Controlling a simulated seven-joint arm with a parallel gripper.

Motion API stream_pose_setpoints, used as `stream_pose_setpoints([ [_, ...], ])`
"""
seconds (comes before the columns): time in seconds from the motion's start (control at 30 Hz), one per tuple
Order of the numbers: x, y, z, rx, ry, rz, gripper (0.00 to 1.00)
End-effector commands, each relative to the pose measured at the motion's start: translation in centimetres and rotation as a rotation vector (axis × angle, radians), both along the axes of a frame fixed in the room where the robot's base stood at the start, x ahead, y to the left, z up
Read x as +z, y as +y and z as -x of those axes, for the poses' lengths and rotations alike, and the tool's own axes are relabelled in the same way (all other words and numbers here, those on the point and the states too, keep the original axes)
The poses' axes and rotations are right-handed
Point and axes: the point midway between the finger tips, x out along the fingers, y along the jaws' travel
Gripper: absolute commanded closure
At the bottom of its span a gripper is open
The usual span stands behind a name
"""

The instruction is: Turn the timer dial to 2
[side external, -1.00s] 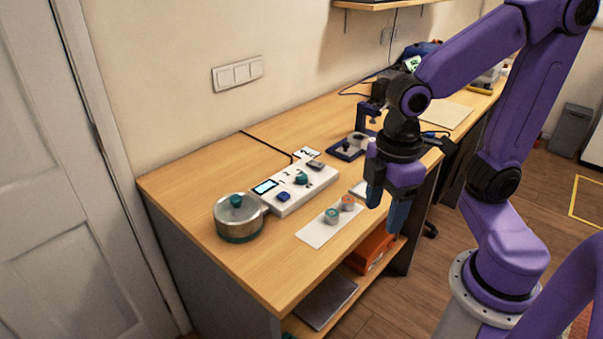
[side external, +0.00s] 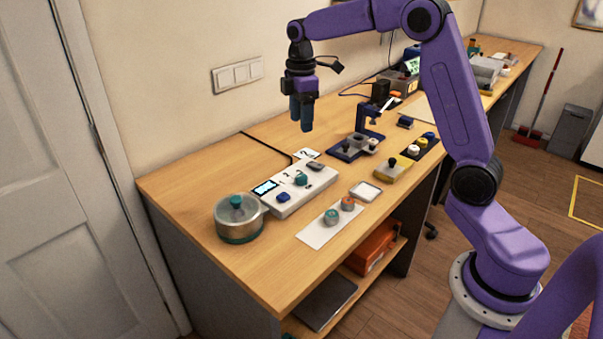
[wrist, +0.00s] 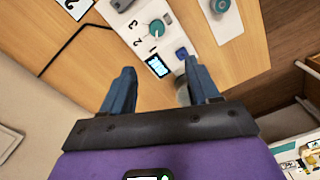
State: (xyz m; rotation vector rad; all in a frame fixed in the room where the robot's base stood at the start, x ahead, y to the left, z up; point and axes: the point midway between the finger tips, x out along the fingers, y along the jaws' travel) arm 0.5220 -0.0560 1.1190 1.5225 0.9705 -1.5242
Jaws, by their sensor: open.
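The timer dial (side external: 301,179) is a teal knob on a white control box (side external: 318,189), with printed numbers beside it. In the wrist view the dial (wrist: 157,28) shows at the top, near marks 1, 2 and 3, with a pale pointer line on it. The box has a lit display (side external: 265,187) and a blue button (side external: 283,197). My gripper (side external: 301,128) is above and behind the box, fingers pointing down. In the wrist view its two blue fingers (wrist: 158,92) are apart with nothing between them, clear of the dial.
A steel pot (side external: 239,220) with a teal lid knob stands left of the box. A white mat (side external: 316,233) with two round pieces lies in front. A black cable runs behind the box.

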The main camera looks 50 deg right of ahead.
Motion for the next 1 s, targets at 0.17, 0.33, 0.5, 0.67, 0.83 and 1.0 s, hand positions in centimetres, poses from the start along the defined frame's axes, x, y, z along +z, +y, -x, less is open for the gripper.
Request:
stream_pose_setpoints([
  [0.17, -0.7, -0.6, -0.4, 0.002, 0.002, 0.0, 0.4],
  [0.33, -3.0, -0.6, -0.3, 0.002, 0.004, 0.0, 0.4],
  [0.5, -6.2, -0.6, -0.2, 0.001, 0.006, 0.001, 0.4],
  [0.67, -9.2, -0.6, -0.2, 0.0, 0.004, 0.0, 0.4],
  [0.83, -12.4, -0.6, -0.2, 0.0, 0.004, 0.001, 0.4],
  [1.0, -15.1, -0.5, -0.3, 0.001, 0.002, 0.0, 0.4],
])
